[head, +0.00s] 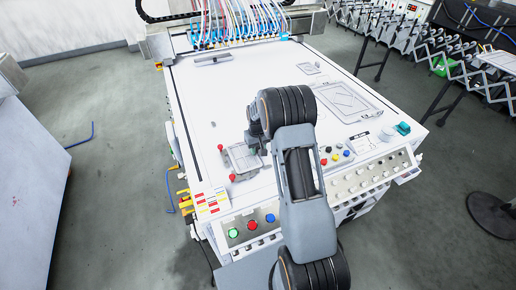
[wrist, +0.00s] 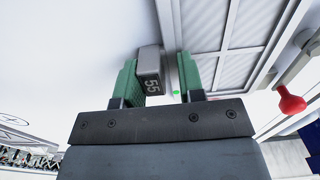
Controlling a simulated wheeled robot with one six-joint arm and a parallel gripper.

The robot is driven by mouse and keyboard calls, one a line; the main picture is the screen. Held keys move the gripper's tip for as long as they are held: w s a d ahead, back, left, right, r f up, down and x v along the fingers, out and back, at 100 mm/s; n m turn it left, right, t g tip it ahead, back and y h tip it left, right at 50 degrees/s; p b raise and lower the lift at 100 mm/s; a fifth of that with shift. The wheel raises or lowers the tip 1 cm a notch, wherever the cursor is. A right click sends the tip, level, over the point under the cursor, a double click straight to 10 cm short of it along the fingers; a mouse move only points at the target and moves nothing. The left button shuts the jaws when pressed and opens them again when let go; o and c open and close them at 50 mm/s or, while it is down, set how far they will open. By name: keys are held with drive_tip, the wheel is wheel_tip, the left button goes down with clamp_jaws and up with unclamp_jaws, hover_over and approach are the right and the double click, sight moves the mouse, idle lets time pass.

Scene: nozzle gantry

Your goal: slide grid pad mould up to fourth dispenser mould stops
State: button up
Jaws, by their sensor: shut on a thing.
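The grid pad mould (head: 243,158) is a pale rectangular frame lying flat on the white table, just left of my gripper in the head view. Its ribbed panels and pale rim also fill the upper right of the wrist view (wrist: 225,38). My gripper (head: 252,140) is low over the table at the mould's right side, partly covered by my wrist. Whether the block is joined to the mould is unclear. Dispenser nozzles with coloured tubes (head: 235,28) stand at the far end.
Red knobs (head: 232,177) stand by the mould; one shows in the wrist view (wrist: 291,103). A larger tray (head: 347,101) lies to the right. Coloured buttons (head: 251,225) line the front edge. The table between mould and nozzles is mostly clear, with a small grey post (head: 213,125).

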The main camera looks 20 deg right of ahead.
drive_tip(key=shift+s+a+f, duration=0.1)
drive_tip(key=shift+s+f, duration=0.05)
drive_tip(key=shift+s, duration=0.05)
drive_tip(key=o, duration=1.2)
drive_tip(key=shift+w, duration=0.1)
drive_tip(key=shift+w+r, duration=0.1)
drive_tip(key=shift+r, duration=0.1)
drive_tip(key=shift+r, duration=0.2)
wheel_tip(320, 180, up, 13)
drive_tip(key=b, duration=0.2)
drive_tip(key=s+a+r+t, duration=0.1)
drive_tip(key=s+a+r, duration=0.1)
drive_tip(key=s, duration=0.6)
drive_tip(key=s+a+r+t, duration=0.1)
drive_tip(key=s+a+r, duration=0.2)
drive_tip(key=s, duration=0.5)
drive_tip(key=s+a+r+t, duration=0.2)
drive_tip(key=s+a, duration=0.2)
drive_tip(key=s, duration=0.5)
drive_tip(key=shift+a+r, duration=0.15)
drive_tip(key=shift+a, duration=0.05)
